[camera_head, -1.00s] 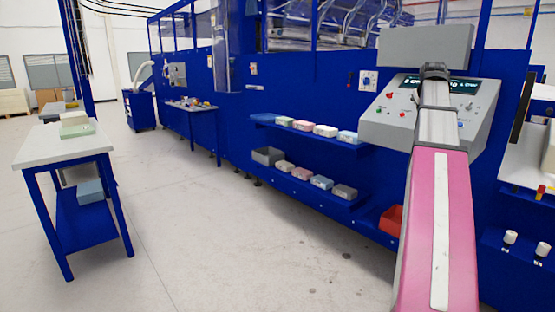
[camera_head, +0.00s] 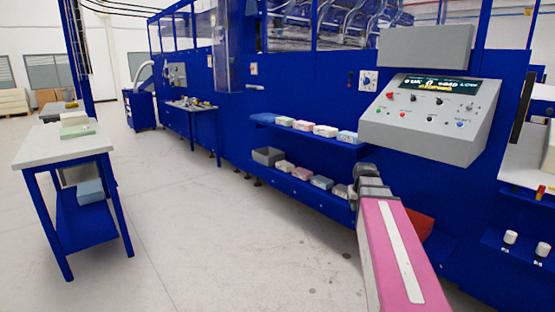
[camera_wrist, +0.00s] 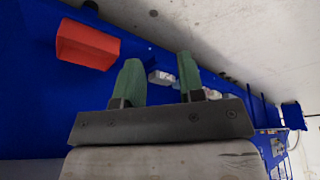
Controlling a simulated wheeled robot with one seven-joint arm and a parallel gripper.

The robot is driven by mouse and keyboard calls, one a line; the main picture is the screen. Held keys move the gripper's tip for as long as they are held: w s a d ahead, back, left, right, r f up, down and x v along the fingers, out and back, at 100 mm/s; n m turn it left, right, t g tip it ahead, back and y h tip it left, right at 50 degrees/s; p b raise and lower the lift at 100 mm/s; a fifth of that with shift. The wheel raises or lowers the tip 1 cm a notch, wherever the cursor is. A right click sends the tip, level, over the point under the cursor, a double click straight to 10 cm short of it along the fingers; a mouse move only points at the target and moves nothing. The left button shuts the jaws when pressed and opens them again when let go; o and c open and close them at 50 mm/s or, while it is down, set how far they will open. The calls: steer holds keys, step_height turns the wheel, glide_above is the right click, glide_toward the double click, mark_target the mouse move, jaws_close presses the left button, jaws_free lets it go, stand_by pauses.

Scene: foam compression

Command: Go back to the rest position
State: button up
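My gripper (camera_wrist: 160,82) shows in the wrist view with its two green fingers apart and nothing between them. In the head view my pink arm reaches up from the bottom right, and its grey wrist end is in front of the lower shelf's right end; the fingers cannot be made out there. The grey control panel (camera_head: 432,118) with its lit display is in full view, up and right of my arm's end and apart from it.
A red bin (camera_wrist: 86,44) is near my gripper. A white-topped table (camera_head: 45,148) stands at left. The floor between is clear.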

steer(key=s+a+f+g, duration=0.1)
steer(key=s+a+f, duration=0.5)
steer(key=s+f, duration=0.2)
steer(key=s+a+f+g, duration=0.2)
steer(key=s+a+f, duration=0.5)
steer(key=f, duration=0.4)
steer(key=shift+s+a+y, duration=0.25)
steer(key=shift+s+y, duration=0.15)
steer(key=shift+s, duration=0.2)
